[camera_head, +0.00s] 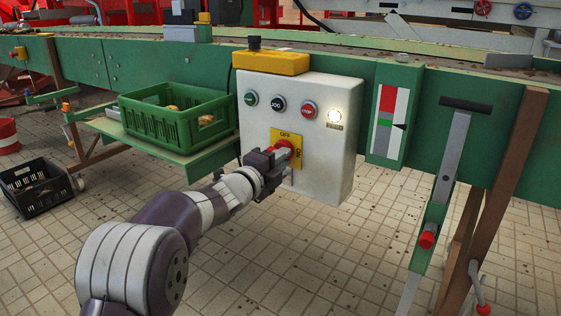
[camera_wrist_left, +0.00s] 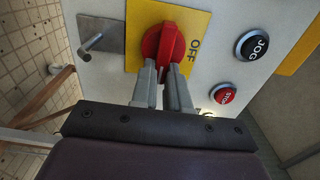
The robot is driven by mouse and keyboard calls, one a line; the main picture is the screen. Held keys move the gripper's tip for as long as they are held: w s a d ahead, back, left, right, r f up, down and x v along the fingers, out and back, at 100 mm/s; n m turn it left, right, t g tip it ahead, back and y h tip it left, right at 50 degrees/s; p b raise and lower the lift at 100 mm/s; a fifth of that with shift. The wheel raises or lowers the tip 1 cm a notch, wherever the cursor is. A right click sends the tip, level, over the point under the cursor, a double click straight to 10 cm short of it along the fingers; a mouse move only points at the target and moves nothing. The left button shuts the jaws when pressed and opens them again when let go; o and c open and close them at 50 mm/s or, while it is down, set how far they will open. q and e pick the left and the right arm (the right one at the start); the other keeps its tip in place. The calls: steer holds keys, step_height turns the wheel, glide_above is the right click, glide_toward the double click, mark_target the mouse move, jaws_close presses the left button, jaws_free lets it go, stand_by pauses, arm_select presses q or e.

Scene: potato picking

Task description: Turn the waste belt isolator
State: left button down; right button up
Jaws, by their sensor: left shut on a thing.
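The waste belt isolator is a red rotary knob (camera_wrist_left: 165,45) on a yellow plate (camera_wrist_left: 140,20) marked OFF, on the front of a white control box (camera_head: 335,160). In the head view the red knob (camera_head: 284,145) shows only partly behind my gripper, and the plate (camera_head: 290,134) reads OFF at its top and ON at its right. My left gripper (camera_head: 278,157) is shut on the knob. In the left wrist view its two fingers (camera_wrist_left: 163,85) stand on either side of the knob's grip. My right gripper is not in view.
Above the knob sit a green button (camera_head: 250,97), a black JOG button (camera_head: 278,103), a red STOP button (camera_head: 308,108) and a lit lamp (camera_head: 334,115). A metal hasp pin (camera_wrist_left: 92,43) juts out beside the plate. A green crate (camera_head: 165,125) stands left on a shelf.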

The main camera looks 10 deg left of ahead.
arm_select(q)
steer(key=shift+f, duration=0.15)
steer(key=c, duration=1.1)
jaws_free()
steer(key=p+v, duration=0.5)
steer(key=v, duration=0.7)
steer(key=shift+s+a, duration=0.15)
steer(key=shift+s, duration=0.2)
